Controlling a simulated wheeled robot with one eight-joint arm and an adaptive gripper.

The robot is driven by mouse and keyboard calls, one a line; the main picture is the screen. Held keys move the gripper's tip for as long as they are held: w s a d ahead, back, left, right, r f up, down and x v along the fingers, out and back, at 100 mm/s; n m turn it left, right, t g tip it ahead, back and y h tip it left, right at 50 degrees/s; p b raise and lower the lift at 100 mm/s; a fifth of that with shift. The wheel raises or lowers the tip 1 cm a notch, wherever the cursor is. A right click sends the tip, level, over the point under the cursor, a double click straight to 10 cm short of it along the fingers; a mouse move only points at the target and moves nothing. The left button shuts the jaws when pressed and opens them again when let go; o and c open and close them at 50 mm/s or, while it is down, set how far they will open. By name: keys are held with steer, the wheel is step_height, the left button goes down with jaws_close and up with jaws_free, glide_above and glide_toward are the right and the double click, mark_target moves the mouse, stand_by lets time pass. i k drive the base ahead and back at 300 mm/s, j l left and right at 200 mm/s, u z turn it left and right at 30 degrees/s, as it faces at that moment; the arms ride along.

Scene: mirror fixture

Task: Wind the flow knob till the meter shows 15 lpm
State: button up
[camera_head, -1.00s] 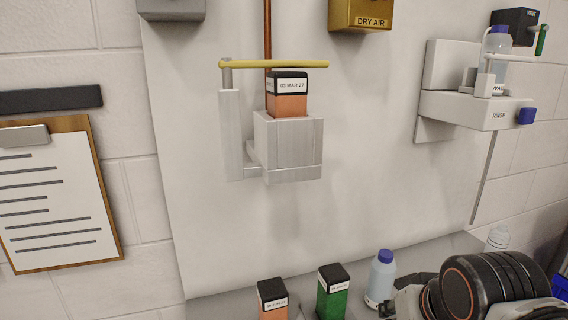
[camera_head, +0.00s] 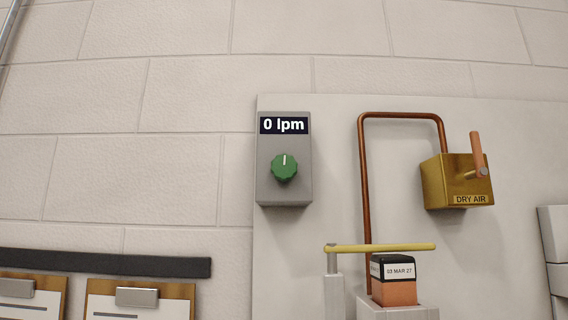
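The green flow knob (camera_head: 284,167) sits on the front of a grey meter box (camera_head: 284,196) on the wall panel. Its white pointer mark points straight up. The meter display (camera_head: 284,125) above the knob reads 0 lpm. Nothing touches the knob. My gripper is outside the present view, so its opening and its distance from the knob are hidden.
A brass DRY AIR box (camera_head: 457,182) with an orange-brown lever (camera_head: 478,152) is at right, joined to a copper pipe (camera_head: 366,200). A yellow bar (camera_head: 380,247) crosses above a labelled orange-and-black block (camera_head: 394,282). Clipboards (camera_head: 140,303) hang at lower left.

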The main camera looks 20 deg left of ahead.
mark_target(284, 166)
steer(key=k+j+u, duration=0.1)
steer(key=u, duration=1)
steer(key=k+j, duration=0.05)
steer(key=k, duration=0.05)
